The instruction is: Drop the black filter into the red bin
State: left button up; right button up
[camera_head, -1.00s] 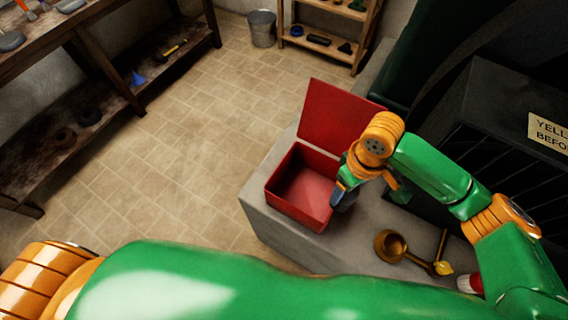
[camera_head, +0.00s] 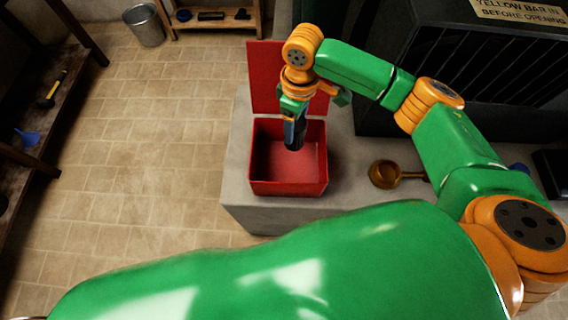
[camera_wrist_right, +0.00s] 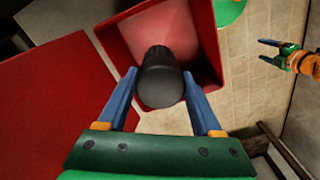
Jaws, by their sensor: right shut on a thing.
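The red bin (camera_head: 260,187) stands open on a grey ledge, its lid (camera_head: 264,75) raised at the back. My right gripper (camera_head: 294,134) is over the back of the bin's opening, pointing down. In the right wrist view its blue fingers are shut on the black filter (camera_wrist_right: 162,82), a dark cylinder. Beyond the filter, the bin's red inside (camera_wrist_right: 198,45) shows.
A brass ladle-like pan (camera_head: 383,174) lies on the grey ledge (camera_head: 345,150) right of the bin. A dark barred machine stands behind it. A metal bucket (camera_head: 146,26) and a wooden shelf stand at the back. The tiled floor on the left is clear.

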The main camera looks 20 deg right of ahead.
jog(key=o, duration=1.5)
jog(key=shift+s+d, duration=0.1)
jog(key=shift+d, duration=0.05)
jog(key=shift+r, duration=0.35)
notch_tip(320, 180, up, 6)
jog(key=shift+r+b, duration=0.2)
jog(key=shift+b, duration=0.1)
jog(key=shift+f, duration=0.1)
